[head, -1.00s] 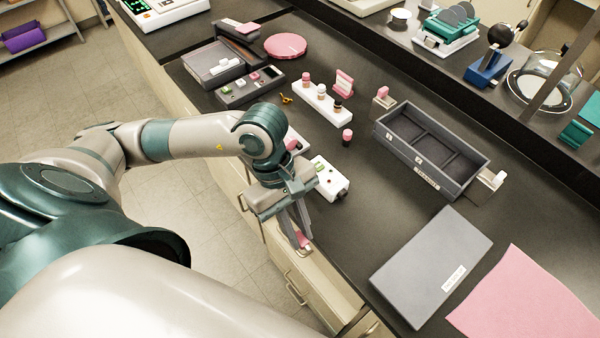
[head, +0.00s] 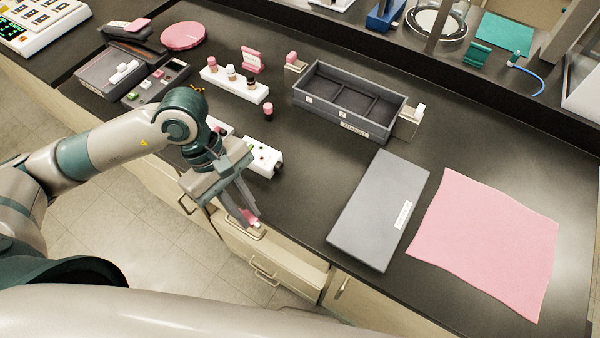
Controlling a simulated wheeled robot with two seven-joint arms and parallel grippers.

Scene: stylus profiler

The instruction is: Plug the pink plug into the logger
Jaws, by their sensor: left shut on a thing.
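My left gripper (head: 248,218) points down, shut on a small pink plug (head: 251,217). It holds the plug near the bench's front edge, above the drawer fronts. Its fingers hide part of the plug. A small white box (head: 263,158) with dark round holes on top, which looks like the logger, lies on the bench just behind the gripper. The gripper and wrist cover the box's left part. The plug is apart from the box, on its near side. My right gripper is out of view.
A grey divided tray (head: 345,128) stands behind the box, with a white rack (head: 236,88) of small bottles to its left. A small pink-capped bottle (head: 268,111) stands near the box. A grey lid (head: 370,220) and pink cloth (head: 485,240) lie at right.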

